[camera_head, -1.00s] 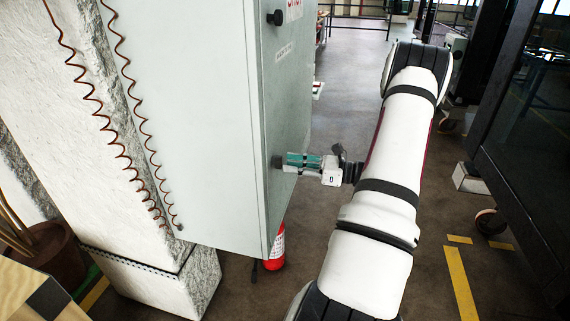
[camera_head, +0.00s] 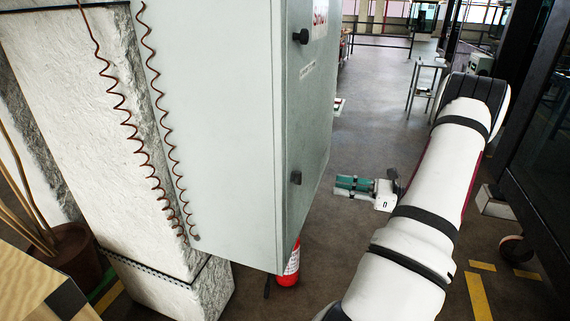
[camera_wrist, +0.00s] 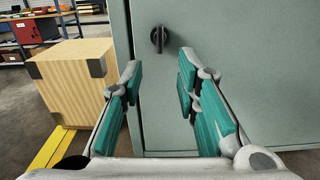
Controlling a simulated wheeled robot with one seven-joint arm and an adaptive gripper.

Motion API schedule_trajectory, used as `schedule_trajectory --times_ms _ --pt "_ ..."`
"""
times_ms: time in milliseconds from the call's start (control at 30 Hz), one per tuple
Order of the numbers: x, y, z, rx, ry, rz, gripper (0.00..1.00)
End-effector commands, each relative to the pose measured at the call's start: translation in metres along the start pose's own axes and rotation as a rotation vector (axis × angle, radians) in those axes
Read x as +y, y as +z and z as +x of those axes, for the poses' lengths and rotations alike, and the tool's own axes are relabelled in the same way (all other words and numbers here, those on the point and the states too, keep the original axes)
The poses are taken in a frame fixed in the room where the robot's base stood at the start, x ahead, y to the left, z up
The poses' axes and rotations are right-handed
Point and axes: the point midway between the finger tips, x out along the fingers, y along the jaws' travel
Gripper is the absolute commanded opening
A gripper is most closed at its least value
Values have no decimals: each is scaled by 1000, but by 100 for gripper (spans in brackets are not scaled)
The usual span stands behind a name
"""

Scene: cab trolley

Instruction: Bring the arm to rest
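My gripper (camera_head: 354,186) is at the end of my white arm, to the right of the grey-green cabinet (camera_head: 235,130) in the head view. In the wrist view, my gripper (camera_wrist: 160,80) has its two teal-padded fingers spread apart with nothing between them. A black knob (camera_wrist: 158,39) on the cabinet door shows beyond the fingertips, apart from them. The same lower knob (camera_head: 296,178) shows in the head view, with a gap of floor between the cabinet and the gripper. The cabinet door looks shut.
A red fire extinguisher (camera_head: 289,266) stands under the cabinet. A wooden crate (camera_wrist: 75,80) stands left of the cabinet. A dark tall structure (camera_head: 545,150) with wheels stands right of my arm. A small trolley (camera_head: 427,85) is farther back. Floor between is clear.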

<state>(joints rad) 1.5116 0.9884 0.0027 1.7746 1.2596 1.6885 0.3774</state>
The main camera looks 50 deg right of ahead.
Motion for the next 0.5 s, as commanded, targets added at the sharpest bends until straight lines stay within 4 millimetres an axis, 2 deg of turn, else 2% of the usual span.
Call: schedule_trajectory --times_ms 267,367,500 --pt "2 4 6 9 17 -9 29" --pt "12 16 27 48 84 -45 29" --pt "47 46 76 155 264 -149 29"
